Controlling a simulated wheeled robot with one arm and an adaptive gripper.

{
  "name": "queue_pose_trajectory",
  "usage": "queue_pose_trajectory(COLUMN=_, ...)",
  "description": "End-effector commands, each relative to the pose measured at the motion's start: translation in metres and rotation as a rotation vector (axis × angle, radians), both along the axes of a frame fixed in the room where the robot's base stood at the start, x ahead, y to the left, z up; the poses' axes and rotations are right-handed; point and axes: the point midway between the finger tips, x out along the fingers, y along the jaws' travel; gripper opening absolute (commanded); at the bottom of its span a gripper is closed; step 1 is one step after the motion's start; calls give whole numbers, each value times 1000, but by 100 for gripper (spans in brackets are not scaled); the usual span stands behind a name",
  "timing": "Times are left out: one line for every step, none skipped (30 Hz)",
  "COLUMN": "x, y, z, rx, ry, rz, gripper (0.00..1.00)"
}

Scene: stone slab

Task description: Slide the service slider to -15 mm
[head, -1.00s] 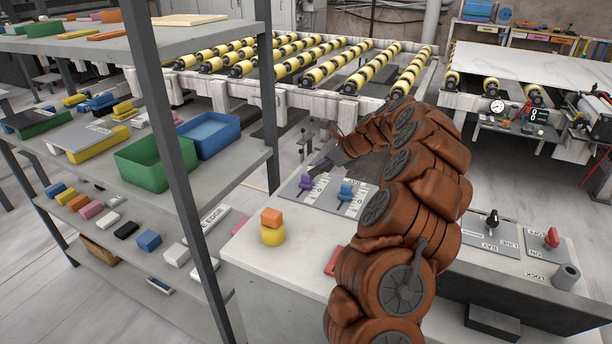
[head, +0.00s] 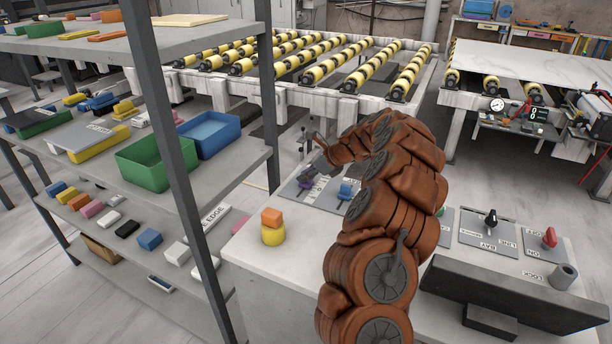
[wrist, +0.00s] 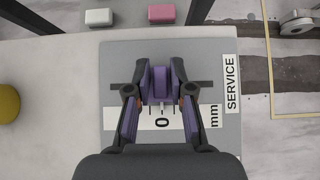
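The purple service slider knob (wrist: 160,84) stands at the centre of its grey panel in the wrist view, over a scale strip (wrist: 163,117) marked 0 and mm. A "SERVICE" label (wrist: 231,83) is on the panel's right. My gripper (wrist: 161,76) has one finger on each side of the knob, with the fingertips very close to it. I cannot tell whether they press on it. In the head view my gripper (head: 318,160) is above the slider panel, and the purple knob (head: 305,187) shows below it. The exact reading is not clear.
A blue knob (head: 345,190) on its own scale stands just right of the purple one. A black knob (head: 490,218) and a red knob (head: 549,237) are further right.

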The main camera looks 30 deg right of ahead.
Motion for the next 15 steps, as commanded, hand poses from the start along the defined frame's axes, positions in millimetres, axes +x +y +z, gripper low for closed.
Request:
queue_pose_trajectory(x=0, y=0, z=0, rx=0, ry=0, rz=0, gripper=14)
queue_pose_trajectory(x=0, y=0, z=0, rx=0, ry=0, rz=0, gripper=10)
queue_pose_trajectory(x=0, y=0, z=0, rx=0, ry=0, rz=0, gripper=6)
queue_pose_trajectory(x=0, y=0, z=0, rx=0, ry=0, rz=0, gripper=3)
queue_pose_trajectory(x=0, y=0, z=0, rx=0, ry=0, rz=0, gripper=0)
queue_pose_trajectory(x=0, y=0, z=0, rx=0, ry=0, rz=0, gripper=0)
queue_pose_trajectory(x=0, y=0, z=0, rx=0, ry=0, rz=0, gripper=0)
queue_pose_trajectory(x=0, y=0, z=0, rx=0, ry=0, rz=0, gripper=0)
queue_pose_trajectory(x=0, y=0, z=0, rx=0, ry=0, rz=0, gripper=0)
queue_pose_trajectory(x=0, y=0, z=0, rx=0, ry=0, rz=0, gripper=0)
queue_pose_trajectory(x=0, y=0, z=0, rx=0, ry=0, rz=0, gripper=0)
queue_pose_trajectory(x=0, y=0, z=0, rx=0, ry=0, rz=0, gripper=0)
queue_pose_trajectory(x=0, y=0, z=0, rx=0, ry=0, rz=0, gripper=0)
queue_pose_trajectory(x=0, y=0, z=0, rx=0, ry=0, rz=0, gripper=0)
queue_pose_trajectory(x=0, y=0, z=0, rx=0, ry=0, rz=0, gripper=0)
